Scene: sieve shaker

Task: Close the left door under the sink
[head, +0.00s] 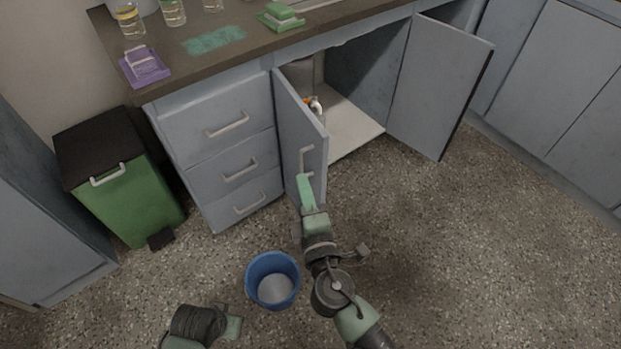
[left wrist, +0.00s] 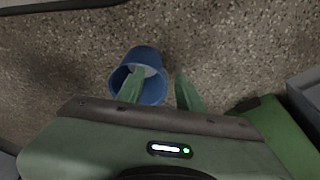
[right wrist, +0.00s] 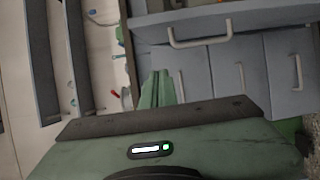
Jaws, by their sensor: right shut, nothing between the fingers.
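The left door (head: 298,122) under the sink stands open, swung out from the cabinet beside the drawers. Contact cannot be told. In the right wrist view the closed fingers (right wrist: 157,88) point toward the cabinet, with the handle (right wrist: 200,38) above them. My left gripper (left wrist: 160,90) is open and empty, low over the floor near the blue bucket.
The right door (head: 440,85) stands wide open. A blue bucket (head: 273,281) is on the floor left of my right arm. Drawers (head: 222,150) and a green bin (head: 125,195) stand left. The cabinet interior (head: 355,115) holds small items. The floor at right is clear.

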